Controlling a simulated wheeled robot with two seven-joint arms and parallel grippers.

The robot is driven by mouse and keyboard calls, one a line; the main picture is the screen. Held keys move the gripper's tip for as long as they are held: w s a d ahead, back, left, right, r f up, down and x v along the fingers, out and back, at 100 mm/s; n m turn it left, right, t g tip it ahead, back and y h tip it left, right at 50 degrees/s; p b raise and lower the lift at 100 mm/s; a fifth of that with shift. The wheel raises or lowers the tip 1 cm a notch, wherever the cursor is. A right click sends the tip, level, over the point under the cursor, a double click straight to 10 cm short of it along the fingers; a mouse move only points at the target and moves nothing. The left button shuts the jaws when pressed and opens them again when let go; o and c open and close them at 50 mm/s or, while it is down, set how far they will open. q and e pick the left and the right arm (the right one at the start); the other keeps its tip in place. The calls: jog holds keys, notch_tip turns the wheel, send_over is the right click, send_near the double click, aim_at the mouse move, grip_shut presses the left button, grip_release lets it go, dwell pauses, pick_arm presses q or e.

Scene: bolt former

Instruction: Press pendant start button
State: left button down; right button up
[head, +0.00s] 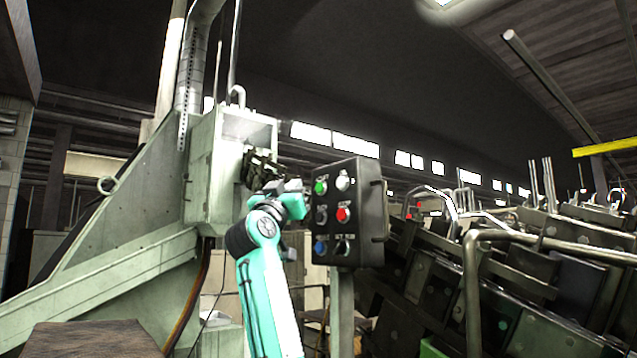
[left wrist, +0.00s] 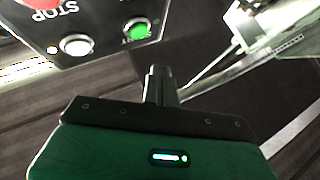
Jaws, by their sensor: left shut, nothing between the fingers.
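The dark pendant box (head: 365,235) stands on a post right of my left gripper in the head view. Its face has a green button (head: 320,187) at upper left, a white one (head: 343,183) beside it, a red one (head: 343,214) below that and a blue one (head: 320,247) at lower left. My left gripper (head: 262,168) is at the box's left; its small dark fingers are hard to make out there. In the left wrist view its fingers (left wrist: 157,72) are shut and empty, apart from the green button (left wrist: 137,30). The pendant appears upside down there. My right gripper is out of view.
A pale green machine housing (head: 200,180) stands left of my arm, with a sloping frame (head: 110,255) beside it. Dark machinery with bent metal rails (head: 470,270) fills the right side. A dark handle sits on the pendant's right side.

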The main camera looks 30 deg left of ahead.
aim_at(320, 188)
pick_arm(q)
jog(key=shift+w+d+p, duration=0.3)
jog(key=shift+w, duration=0.55)
jog(key=shift+w+d+p, duration=0.25)
jog(key=shift+w+d, duration=0.05)
jog(key=shift+w, duration=0.5)
jog(key=shift+w+d, duration=0.1)
dwell(0.7)
jog(key=shift+w, duration=0.25)
